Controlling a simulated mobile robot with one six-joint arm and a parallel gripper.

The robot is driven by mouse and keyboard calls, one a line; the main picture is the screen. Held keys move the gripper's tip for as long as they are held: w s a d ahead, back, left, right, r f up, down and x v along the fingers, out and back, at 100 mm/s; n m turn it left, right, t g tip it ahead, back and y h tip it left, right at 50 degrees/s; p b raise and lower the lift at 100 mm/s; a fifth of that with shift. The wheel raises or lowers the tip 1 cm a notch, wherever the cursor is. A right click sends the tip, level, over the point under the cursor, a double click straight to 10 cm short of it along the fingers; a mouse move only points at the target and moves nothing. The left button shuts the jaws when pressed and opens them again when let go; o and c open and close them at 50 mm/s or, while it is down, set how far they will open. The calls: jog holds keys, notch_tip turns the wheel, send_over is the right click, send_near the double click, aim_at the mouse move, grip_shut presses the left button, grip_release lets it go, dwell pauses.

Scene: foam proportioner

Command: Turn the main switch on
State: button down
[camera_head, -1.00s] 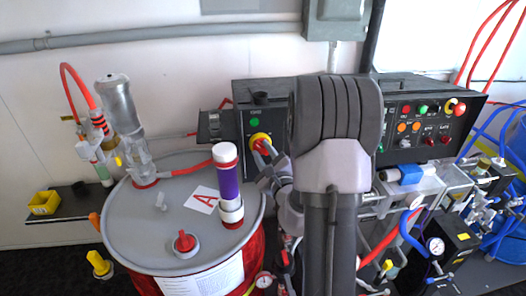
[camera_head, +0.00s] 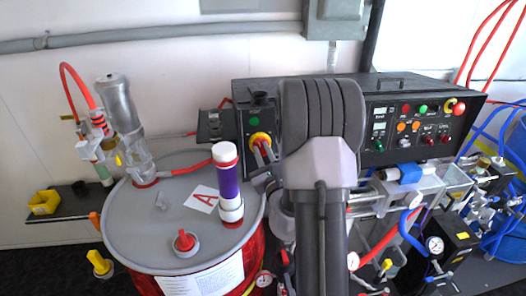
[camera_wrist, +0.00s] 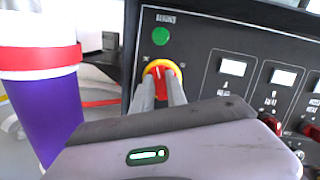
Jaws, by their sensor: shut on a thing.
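The main switch is a red rotary handle on a yellow ring (camera_head: 260,138), at the left end of the black control panel, below a green light. It also shows in the wrist view (camera_wrist: 163,66), where the red handle looks about upright between the fingers. My gripper (camera_wrist: 161,84) is shut on the red handle, one finger on each side. In the head view my gripper (camera_head: 266,153) reaches the switch from the lower right, and my arm hides part of the panel.
A purple and white cylinder (camera_head: 227,182) stands on the grey drum (camera_head: 150,225), close to the left of my gripper. The cylinder (camera_wrist: 50,110) fills the left of the wrist view. Displays, buttons and lights (camera_head: 415,125) cover the panel's right side.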

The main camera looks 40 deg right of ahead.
jog(key=m+p, duration=0.1)
jog(key=m, duration=0.1)
jog(key=m+h, duration=0.1)
jog(key=m, duration=0.1)
jog(key=shift+r+m+g+p, duration=0.2)
jog(key=shift+m+g+p, duration=0.1)
jog(key=shift+p, duration=0.1)
jog(key=m+p, duration=0.1)
jog(key=m, duration=0.1)
jog(key=m+h+p, duration=0.1)
jog(key=m+p, duration=0.1)
jog(key=shift+g+h, duration=0.3)
jog(key=shift+g, duration=0.1)
jog(key=m+g+p, duration=0.1)
jog(key=m+p, duration=0.2)
jog(key=m, duration=0.1)
jog(key=shift+r+m+h+p, duration=0.1)
jog(key=shift+m+h+p, duration=0.2)
jog(key=shift+h+p, duration=0.1)
jog(key=m+p, duration=0.2)
jog(key=shift+m+g+p, duration=0.3)
jog(key=shift+m+g, duration=0.1)
jog(key=shift+f+m, duration=0.25)
jog(key=shift+m, duration=0.05)
jog(key=c, duration=1.3)
grip_release()
jog(key=shift+w, duration=0.1)
jog(key=shift+c, duration=0.2)
jog(key=shift+f, duration=0.1)
